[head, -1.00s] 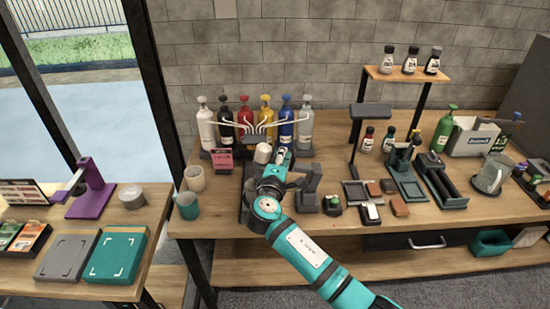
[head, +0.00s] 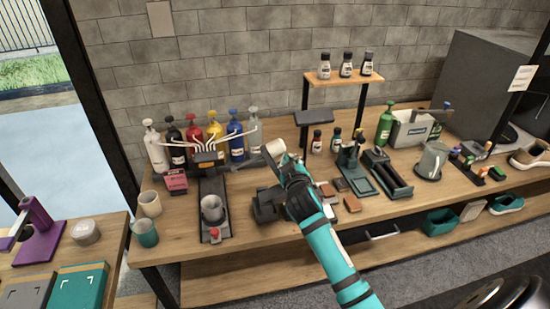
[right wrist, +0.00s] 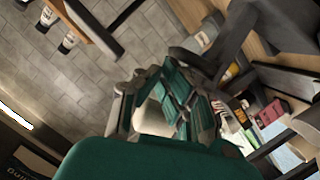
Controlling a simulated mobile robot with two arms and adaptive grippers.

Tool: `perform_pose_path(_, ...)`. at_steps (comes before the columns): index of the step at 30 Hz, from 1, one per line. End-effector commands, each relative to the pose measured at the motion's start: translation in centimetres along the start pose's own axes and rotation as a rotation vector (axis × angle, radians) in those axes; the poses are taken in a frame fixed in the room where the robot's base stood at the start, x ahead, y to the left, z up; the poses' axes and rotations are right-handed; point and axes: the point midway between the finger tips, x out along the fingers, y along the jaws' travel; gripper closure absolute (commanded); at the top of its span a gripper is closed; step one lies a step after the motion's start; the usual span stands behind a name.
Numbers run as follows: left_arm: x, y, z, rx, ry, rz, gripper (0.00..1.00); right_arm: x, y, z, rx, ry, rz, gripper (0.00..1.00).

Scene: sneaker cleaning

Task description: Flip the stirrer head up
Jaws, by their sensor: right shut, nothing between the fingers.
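The stirrer has a dark base (head: 212,185) on the wooden table, with a grey cup (head: 213,208) standing on it and a red knob (head: 214,233) at its front. A dark arm reaches right from behind the cup towards a pale cylinder (head: 275,148), which looks like the stirrer head; the joint between them is unclear. The cylinder is off to the right of the cup, raised above the table. My right gripper (head: 287,163) is shut and empty, close beside the cylinder. In the right wrist view, a pale rounded shape (right wrist: 153,118) shows behind the teal fingers. Contact is unclear.
Several coloured bottles (head: 214,135) stand behind the stirrer. Two cups (head: 146,233) stand at the left table edge. A dark stand (head: 266,206) is just left of my gripper. Trays (head: 388,178), small blocks and a shelf (head: 338,80) lie to the right.

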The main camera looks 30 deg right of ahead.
Motion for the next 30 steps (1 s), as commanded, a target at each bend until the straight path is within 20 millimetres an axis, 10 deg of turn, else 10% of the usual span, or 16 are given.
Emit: perform_pose_path(30,-0.2,0.0,0.0,0.001,0.000,0.000,0.53,1.1,1.9,4.5,0.117,-0.007,-0.031,1.00)
